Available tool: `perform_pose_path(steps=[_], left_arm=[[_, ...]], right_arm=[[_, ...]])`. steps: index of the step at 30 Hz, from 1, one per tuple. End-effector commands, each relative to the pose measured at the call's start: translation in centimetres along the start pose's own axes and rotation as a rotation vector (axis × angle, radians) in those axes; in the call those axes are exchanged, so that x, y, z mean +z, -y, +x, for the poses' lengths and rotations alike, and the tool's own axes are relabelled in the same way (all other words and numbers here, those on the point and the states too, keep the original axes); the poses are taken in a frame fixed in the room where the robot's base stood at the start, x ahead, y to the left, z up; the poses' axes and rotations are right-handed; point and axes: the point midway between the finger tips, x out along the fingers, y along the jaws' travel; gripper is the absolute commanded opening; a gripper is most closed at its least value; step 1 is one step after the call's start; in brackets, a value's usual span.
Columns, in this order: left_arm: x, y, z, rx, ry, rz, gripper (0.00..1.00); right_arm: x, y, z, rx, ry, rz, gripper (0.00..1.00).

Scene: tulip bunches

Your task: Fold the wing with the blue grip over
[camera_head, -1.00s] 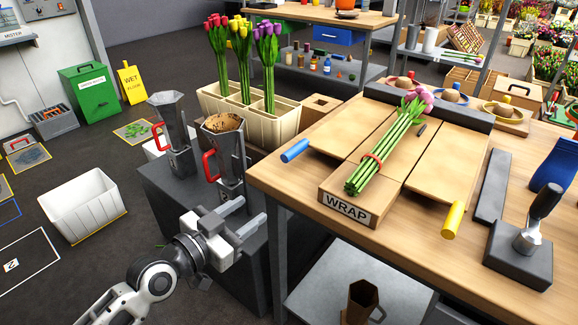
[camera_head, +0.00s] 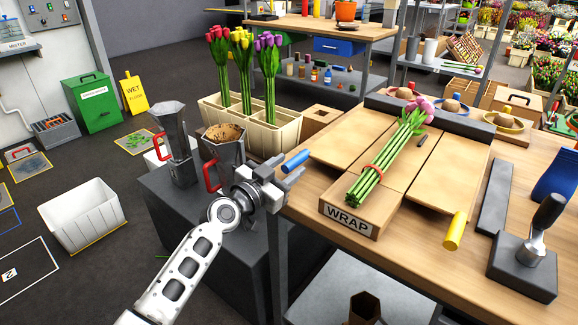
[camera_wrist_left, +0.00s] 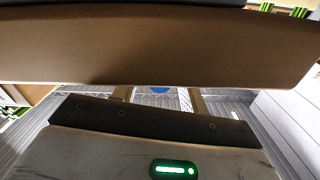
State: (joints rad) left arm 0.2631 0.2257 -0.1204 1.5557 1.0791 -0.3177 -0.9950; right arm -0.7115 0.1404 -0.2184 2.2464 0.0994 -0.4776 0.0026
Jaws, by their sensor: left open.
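The wrapping board (camera_head: 348,222), labelled WRAP, lies on the wooden bench with a flat wing on each side. The left wing (camera_head: 340,142) has the blue grip (camera_head: 296,161) at its outer left edge. The right wing (camera_head: 445,175) has a yellow grip (camera_head: 454,231). A tulip bunch (camera_head: 388,165) with a red band lies along the middle. My left gripper (camera_head: 289,180) is open just beside and below the blue grip. In the left wrist view, a small blue patch of the grip (camera_wrist_left: 160,89) shows between the fingers, mostly hidden by a brown panel edge. My right gripper is out of view.
Two metal pots (camera_head: 224,152) with red handles stand on the dark block left of my gripper. A cream planter (camera_head: 248,132) with tulips stands behind. A dark-based tool (camera_head: 530,260) stands at the bench's right.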

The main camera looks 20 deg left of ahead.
Motion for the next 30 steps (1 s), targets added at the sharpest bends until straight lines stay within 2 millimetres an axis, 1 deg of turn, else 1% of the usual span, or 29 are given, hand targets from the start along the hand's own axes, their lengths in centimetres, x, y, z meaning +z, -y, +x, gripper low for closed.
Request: perform_pose_path(steps=[1, 4, 13, 14, 15, 18, 25, 30], left_arm=[[0.0, 0.0, 0.5, 0.000, 0.000, -0.002, 0.43], [0.0, 0.0, 1.1, 0.001, -0.001, -0.001, 0.43], [0.0, -0.1, 1.2, 0.001, 0.000, 0.000, 0.43], [0.0, -0.1, 1.2, 0.001, 0.000, 0.000, 0.38], [0.0, -0.1, 1.2, 0.001, 0.000, 0.000, 0.27], [0.0, 0.0, 1.2, 0.001, 0.000, 0.000, 0.00], [0.0, 0.2, 1.2, -0.002, 0.001, 0.009, 0.00], [-0.3, 1.5, 1.4, -0.020, 0.004, 0.055, 0.00]], right_arm=[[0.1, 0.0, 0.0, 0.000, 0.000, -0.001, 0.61], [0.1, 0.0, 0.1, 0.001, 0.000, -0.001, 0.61], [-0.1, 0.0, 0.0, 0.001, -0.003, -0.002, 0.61], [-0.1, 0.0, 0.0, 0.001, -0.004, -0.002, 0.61], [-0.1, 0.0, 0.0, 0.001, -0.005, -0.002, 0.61], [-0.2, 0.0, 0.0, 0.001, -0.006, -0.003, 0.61], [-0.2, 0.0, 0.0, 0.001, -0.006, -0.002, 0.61], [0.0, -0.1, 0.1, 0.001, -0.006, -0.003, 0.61]])
